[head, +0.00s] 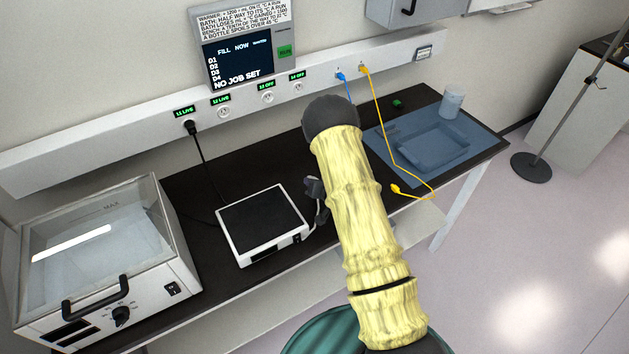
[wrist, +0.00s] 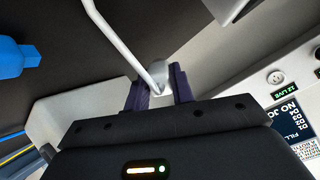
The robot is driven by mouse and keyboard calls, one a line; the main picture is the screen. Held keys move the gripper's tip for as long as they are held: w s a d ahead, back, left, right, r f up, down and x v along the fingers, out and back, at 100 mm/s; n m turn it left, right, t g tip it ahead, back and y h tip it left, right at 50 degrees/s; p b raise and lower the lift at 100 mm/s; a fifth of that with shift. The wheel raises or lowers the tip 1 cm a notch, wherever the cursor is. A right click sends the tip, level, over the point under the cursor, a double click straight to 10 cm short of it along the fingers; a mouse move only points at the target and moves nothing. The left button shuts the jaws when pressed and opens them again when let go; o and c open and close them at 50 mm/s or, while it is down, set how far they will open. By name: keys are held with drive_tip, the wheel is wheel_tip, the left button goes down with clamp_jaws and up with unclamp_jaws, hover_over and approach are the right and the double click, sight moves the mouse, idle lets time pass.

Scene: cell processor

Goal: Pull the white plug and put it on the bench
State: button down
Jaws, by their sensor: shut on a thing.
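In the wrist view my gripper (wrist: 159,84) has its two dark fingers closed on the white plug (wrist: 159,72). A white cable (wrist: 112,36) runs from the plug toward the upper left. In the head view a dark part of my gripper (head: 314,190) shows left of my pale yellow arm, close to the right side of the flat white device. The white plug cannot be made out there. The dark bench (head: 190,225) lies below the socket rail (head: 130,137). I cannot tell the plug's exact height above the bench.
The flat white device (head: 263,225) stands mid-bench, its black plug (head: 190,127) in the rail. A clear-lidded bath (head: 100,250) is at left. A blue mat with tray (head: 432,145), a yellow cable (head: 385,125) and a blue plug (head: 340,75) are at right.

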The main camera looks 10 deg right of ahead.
drive_tip(key=shift+f+b, duration=0.7)
drive_tip(key=shift+f, duration=0.85)
drive_tip(key=c, duration=1.1)
unclamp_jaws()
drive_tip(key=b+v, duration=0.4)
drive_tip(key=v, duration=1.3)
drive_tip(key=shift+s+r+b, duration=0.15)
drive_tip(key=shift+s+b, duration=0.05)
drive_tip(key=shift+b, duration=0.15)
